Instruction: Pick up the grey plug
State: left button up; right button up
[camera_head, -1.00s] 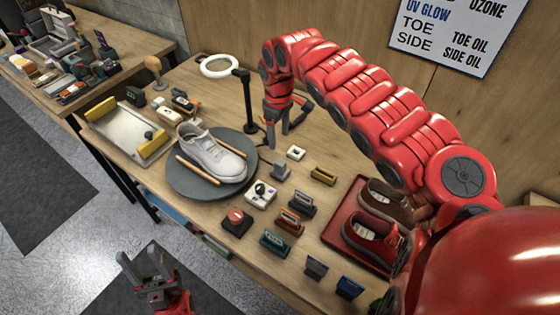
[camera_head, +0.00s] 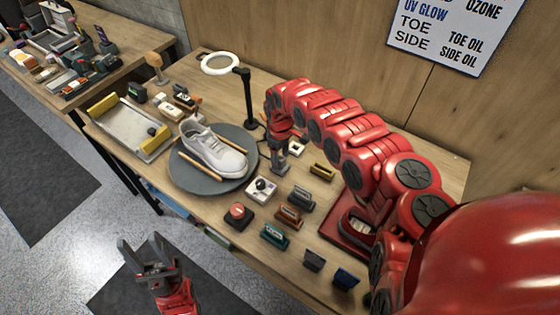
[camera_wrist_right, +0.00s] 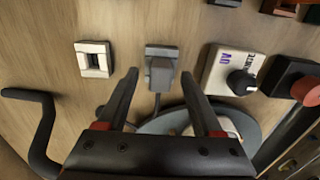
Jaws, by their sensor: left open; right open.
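The grey plug (camera_wrist_right: 161,72) lies on the wooden table, with a dark cable running from it toward my gripper. In the right wrist view it shows between the two fingertips of my right gripper (camera_wrist_right: 160,78), which is open. In the head view the right gripper (camera_head: 283,150) points down at the table to the right of the grey turntable, and it partly hides the plug (camera_head: 279,169). I cannot tell whether the fingers touch it. My left gripper (camera_head: 145,254) is open and empty over the floor in front of the table.
A white socket block (camera_wrist_right: 94,60) and a white box with a black knob (camera_wrist_right: 233,72) flank the plug. A white sneaker (camera_head: 212,152) lies on the grey turntable (camera_head: 190,180). A black lamp stand (camera_head: 247,100) stands behind. A red tray (camera_head: 345,232) is at right.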

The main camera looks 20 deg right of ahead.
jog(key=shift+f, duration=1)
jog(key=shift+c, duration=0.3)
grip_shut()
